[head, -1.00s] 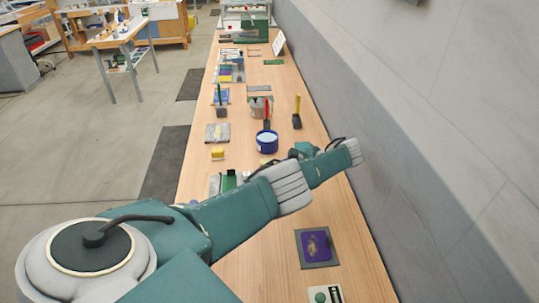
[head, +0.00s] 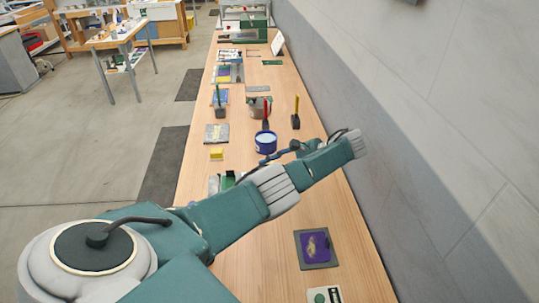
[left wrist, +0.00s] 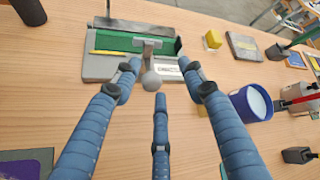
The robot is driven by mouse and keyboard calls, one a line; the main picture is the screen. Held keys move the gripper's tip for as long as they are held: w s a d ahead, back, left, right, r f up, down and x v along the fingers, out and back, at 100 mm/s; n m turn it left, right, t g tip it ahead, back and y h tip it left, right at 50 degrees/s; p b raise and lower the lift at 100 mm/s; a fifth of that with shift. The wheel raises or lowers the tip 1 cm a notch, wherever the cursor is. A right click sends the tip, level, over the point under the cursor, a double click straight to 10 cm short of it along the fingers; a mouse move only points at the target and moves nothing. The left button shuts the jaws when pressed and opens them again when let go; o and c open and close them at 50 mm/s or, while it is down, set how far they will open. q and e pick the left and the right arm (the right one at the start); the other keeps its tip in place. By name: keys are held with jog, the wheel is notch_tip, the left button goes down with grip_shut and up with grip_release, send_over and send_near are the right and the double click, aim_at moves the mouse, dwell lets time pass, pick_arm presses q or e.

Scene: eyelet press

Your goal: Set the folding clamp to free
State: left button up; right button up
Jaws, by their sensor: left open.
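The folding clamp (left wrist: 147,48) shows in the left wrist view as a grey bracket with a lever that ends in a round grey knob (left wrist: 151,80). It stands on a grey base with a green bed (left wrist: 112,41). In the head view, the clamp is mostly hidden behind my left arm; only a green and grey bit (head: 228,181) of its base shows. My left gripper (left wrist: 159,76) is open, its blue fingers spread. The knob appears between the fingertips in the picture; I cannot tell whether they touch it. My right gripper is in neither view.
A blue tub (left wrist: 252,103) and a yellow block (left wrist: 212,39) stand right of the clamp in the left wrist view. A purple pad (head: 314,246) lies nearer on the bench (head: 270,265). A grey wall (head: 420,140) runs along the bench's right side.

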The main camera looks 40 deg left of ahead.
pick_arm(q)
notch_tip(320, 180, up, 7)
dwell(0.8)
jog(key=shift+f, duration=0.2)
